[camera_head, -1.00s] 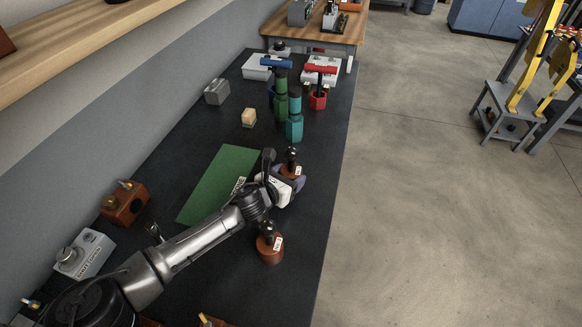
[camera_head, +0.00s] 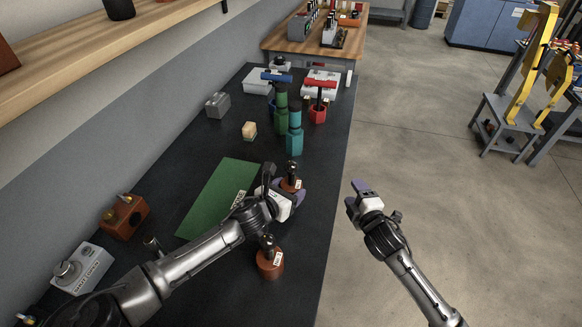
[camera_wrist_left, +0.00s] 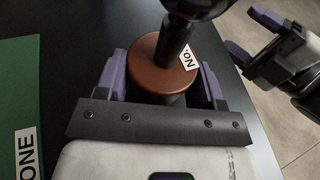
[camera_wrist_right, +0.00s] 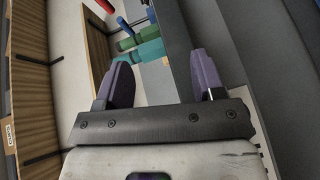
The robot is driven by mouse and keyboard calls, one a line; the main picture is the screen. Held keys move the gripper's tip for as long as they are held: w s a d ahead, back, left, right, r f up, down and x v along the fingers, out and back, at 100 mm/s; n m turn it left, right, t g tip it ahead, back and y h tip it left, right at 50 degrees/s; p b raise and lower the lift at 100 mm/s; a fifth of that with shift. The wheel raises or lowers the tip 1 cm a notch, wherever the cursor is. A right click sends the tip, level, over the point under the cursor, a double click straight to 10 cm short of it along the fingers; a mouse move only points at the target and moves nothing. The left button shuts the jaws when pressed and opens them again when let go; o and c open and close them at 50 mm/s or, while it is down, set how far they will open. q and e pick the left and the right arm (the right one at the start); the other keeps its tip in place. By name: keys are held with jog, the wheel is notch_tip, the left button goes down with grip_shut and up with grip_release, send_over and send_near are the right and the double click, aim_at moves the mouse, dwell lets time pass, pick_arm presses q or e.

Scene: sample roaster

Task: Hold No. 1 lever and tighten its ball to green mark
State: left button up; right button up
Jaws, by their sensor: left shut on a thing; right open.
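A lever with a red-brown round base (camera_head: 291,184) and a black stem and ball stands on the dark bench. My left gripper (camera_head: 287,193) is shut on this base, with purple fingers on both sides. In the left wrist view the base (camera_wrist_left: 150,72) carries a white label reading "No."; its number is hidden. The black ball (camera_wrist_left: 197,6) is cut off at the top edge. No green mark can be made out. A second similar lever (camera_head: 270,262) stands nearer on the bench. My right gripper (camera_head: 358,191) is open and empty, right of the bench over the floor.
A green mat (camera_head: 218,197) lies left of the held lever. Teal (camera_head: 295,138) and green (camera_head: 281,103) tools stand beyond it. An orange-brown box (camera_head: 125,215) and a grey box (camera_head: 82,268) are at the left.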

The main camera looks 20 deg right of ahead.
jog(key=w+d+r+n+t+y, duration=0.2)
jog(key=w+r+n+t, duration=0.1)
jog(key=w+r+n, duration=0.35)
jog(key=n+g+y, duration=1.7)
jog(key=n+y, duration=0.1)
jog(key=n, duration=1.5)
send_near(291, 168)
jog(key=w+a, duration=0.1)
jog(key=a, duration=0.5)
jog(key=w+a+f, duration=0.1)
jog(key=a, duration=0.2)
jog(key=shift+w+a, duration=0.25)
jog(key=shift+w, duration=0.1)
jog(key=shift+c, duration=0.3)
jog(key=c, duration=0.9)
jog(key=shift+o, duration=0.2)
